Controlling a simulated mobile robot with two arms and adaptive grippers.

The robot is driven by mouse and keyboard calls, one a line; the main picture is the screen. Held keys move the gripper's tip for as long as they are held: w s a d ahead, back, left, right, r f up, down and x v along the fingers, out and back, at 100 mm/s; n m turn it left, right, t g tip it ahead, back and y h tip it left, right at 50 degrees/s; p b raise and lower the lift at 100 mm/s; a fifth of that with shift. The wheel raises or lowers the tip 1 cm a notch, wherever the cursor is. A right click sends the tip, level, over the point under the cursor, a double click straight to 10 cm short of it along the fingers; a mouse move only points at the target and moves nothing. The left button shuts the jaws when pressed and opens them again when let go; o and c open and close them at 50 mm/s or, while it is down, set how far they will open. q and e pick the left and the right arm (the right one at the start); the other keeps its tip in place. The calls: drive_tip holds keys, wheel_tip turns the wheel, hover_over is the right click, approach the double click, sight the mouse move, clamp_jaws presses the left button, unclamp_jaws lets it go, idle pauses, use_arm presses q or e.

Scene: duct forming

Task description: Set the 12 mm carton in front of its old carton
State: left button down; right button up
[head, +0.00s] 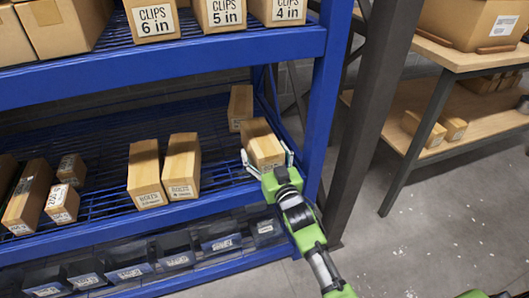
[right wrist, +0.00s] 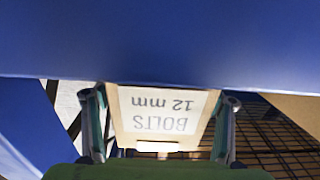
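The 12 mm carton (head: 263,146) is tan, with a white label. In the right wrist view its "BOLTS 12 mm" label (right wrist: 163,110) shows upside down. It is at the right end of the middle shelf, near the front edge. My right gripper (head: 267,158) has a finger along each side of it; in the right wrist view the gripper (right wrist: 160,128) appears closed on its sides. Another tan carton (head: 240,104) stands behind it, farther back on the shelf; its label cannot be read. Whether the held carton touches the deck is unclear. My left gripper is not in view.
Two long cartons (head: 181,166) stand left of the held one, with free wire deck between. More cartons (head: 28,197) stand far left. The blue upright (head: 322,110) is close on the right. The upper shelf beam (head: 200,61) runs overhead; dark bins (head: 220,244) sit below.

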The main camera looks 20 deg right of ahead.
sight(272, 165)
drive_tip(key=shift+r, duration=0.1)
drive_tip(key=s+p, duration=0.1)
drive_tip(key=s, duration=0.3)
drive_tip(key=shift+s, duration=0.25)
drive_tip(key=s, duration=0.3)
drive_tip(key=s+p, duration=0.1)
drive_tip(key=s, duration=0.3)
drive_tip(key=shift+s+d+p, duration=0.2)
drive_tip(key=shift+s+p, duration=0.05)
drive_tip(key=shift+p, duration=0.05)
drive_tip(key=s+f+g, duration=0.7)
drive_tip(key=s+f, duration=0.2)
drive_tip(key=s, duration=0.3)
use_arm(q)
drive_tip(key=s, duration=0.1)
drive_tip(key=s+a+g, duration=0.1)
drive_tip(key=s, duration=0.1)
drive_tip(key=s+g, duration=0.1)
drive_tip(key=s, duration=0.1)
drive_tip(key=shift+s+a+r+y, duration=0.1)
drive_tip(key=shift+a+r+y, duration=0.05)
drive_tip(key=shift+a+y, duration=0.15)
use_arm(e)
drive_tip(key=s+f+n+g, duration=0.1)
drive_tip(key=s+g, duration=0.6)
drive_tip(key=s, duration=1)
drive_tip(key=shift+s+f+n, duration=0.15)
drive_tip(key=shift+f+n, duration=0.15)
drive_tip(key=shift+f, duration=0.3)
drive_tip(key=shift+d, duration=0.1)
